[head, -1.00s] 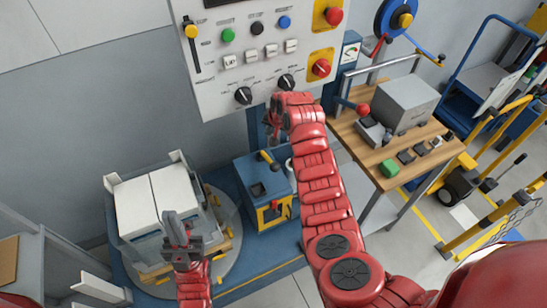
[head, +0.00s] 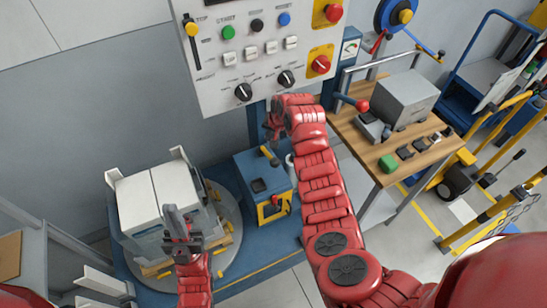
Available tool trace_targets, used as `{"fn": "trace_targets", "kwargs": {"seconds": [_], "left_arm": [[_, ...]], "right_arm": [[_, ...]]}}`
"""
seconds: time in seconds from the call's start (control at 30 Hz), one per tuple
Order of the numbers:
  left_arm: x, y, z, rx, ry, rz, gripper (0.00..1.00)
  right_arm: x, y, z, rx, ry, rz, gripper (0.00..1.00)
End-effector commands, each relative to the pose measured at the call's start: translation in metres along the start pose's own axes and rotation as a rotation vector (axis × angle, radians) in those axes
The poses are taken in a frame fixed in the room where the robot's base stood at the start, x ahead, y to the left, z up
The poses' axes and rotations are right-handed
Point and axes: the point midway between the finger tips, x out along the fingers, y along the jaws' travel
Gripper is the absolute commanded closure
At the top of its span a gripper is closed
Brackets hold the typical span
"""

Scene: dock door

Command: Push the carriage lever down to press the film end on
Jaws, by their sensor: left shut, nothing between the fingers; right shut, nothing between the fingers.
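The blue carriage (head: 243,175) stands on the blue base, with a yellow front panel. A short lever with a yellow end (head: 265,151) shows on top of it, slanting. A pale roll, perhaps the film (head: 290,163), is partly visible beside it, behind my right arm. I cannot make out a film end. My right gripper (head: 270,132) is shut and empty, in front of the blue mast, just above the lever in the picture; I see no contact. My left gripper (head: 177,222) is shut and empty, fingers up, in front of the white boxes (head: 150,195) on the turntable.
A control panel (head: 215,65) with knobs and buttons hangs above the carriage. The round turntable (head: 233,230) carries the pallet and boxes. A wooden bench (head: 370,150) at the right holds a grey machine (head: 400,95) with a red-knobbed lever. Yellow rails stand at far right.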

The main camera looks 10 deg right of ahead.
Motion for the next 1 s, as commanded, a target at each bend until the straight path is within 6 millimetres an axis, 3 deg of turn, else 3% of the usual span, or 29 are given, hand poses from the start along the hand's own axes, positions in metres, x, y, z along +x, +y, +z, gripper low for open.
{"fn": "trace_targets", "kwargs": {"seconds": [0.4,1.0], "left_arm": [[0.001,0.0,0.0,0.0,0.0,0.0,1.0],[0.001,0.0,0.0,0.0,0.0,0.0,1.0]], "right_arm": [[0.038,0.028,0.027,0.0,0.0,0.002,1.0],[0.04,0.029,0.028,0.001,0.002,0.0,1.0]]}}
